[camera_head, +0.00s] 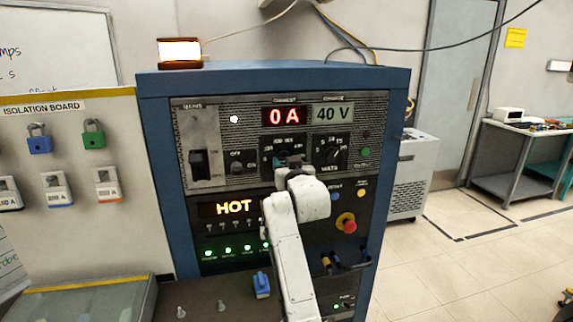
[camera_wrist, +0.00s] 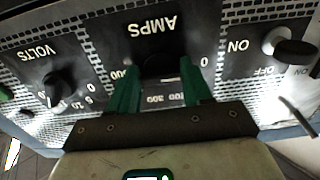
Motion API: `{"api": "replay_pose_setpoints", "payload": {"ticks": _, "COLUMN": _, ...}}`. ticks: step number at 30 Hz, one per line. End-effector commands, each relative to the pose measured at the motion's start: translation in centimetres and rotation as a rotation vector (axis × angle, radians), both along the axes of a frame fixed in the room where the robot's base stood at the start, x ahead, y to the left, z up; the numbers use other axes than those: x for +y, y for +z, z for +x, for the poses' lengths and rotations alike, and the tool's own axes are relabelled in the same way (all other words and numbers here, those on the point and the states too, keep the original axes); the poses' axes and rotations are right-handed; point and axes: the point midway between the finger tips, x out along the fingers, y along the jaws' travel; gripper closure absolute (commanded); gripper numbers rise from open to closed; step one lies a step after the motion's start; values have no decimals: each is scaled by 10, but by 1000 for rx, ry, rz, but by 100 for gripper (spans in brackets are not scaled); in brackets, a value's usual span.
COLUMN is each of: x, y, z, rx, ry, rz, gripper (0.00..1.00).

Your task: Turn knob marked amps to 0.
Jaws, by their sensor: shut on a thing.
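The amps knob (camera_wrist: 155,62) is a dark knob under the upside-down AMPS label in the wrist view. My gripper (camera_wrist: 160,84) has its two green fingers on either side of this knob, shut on it. The knob's pointer is too dark to read. A 0 shows on the dial at the right of the fingers. In the head view my gripper (camera_head: 290,162) reaches the panel below the red display (camera_head: 285,116), which reads 0 A.
The volts knob (camera_head: 332,154) is close to the right of my gripper. An off/on knob (camera_head: 236,168) is to the left. A large switch (camera_head: 198,164) is farther left. A red stop button (camera_head: 346,223) and a lit HOT display (camera_head: 234,208) sit lower on the cabinet.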

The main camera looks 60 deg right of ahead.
Motion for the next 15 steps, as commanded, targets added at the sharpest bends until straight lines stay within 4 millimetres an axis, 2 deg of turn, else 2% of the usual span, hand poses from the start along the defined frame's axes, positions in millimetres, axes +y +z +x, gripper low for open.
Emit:
{"api": "replay_pose_setpoints", "payload": {"ticks": 1, "x": 0, "y": -4, "z": 0, "rx": 8, "ry": 0, "rz": 5, "gripper": 81}}
{"api": "replay_pose_setpoints", "payload": {"ticks": 2, "x": 0, "y": -4, "z": 0, "rx": 8, "ry": 0, "rz": 5, "gripper": 50}}
{"api": "replay_pose_setpoints", "payload": {"ticks": 3, "x": 0, "y": -4, "z": 0, "rx": 7, "ry": 0, "rz": 4, "gripper": 46}}
{"api": "replay_pose_setpoints", "payload": {"ticks": 9, "x": 0, "y": -2, "z": 0, "rx": 3, "ry": 0, "rz": 2, "gripper": 27}}
{"api": "replay_pose_setpoints", "payload": {"ticks": 15, "x": 0, "y": -1, "z": 0, "rx": 1, "ry": 0, "rz": 2, "gripper": 26}}
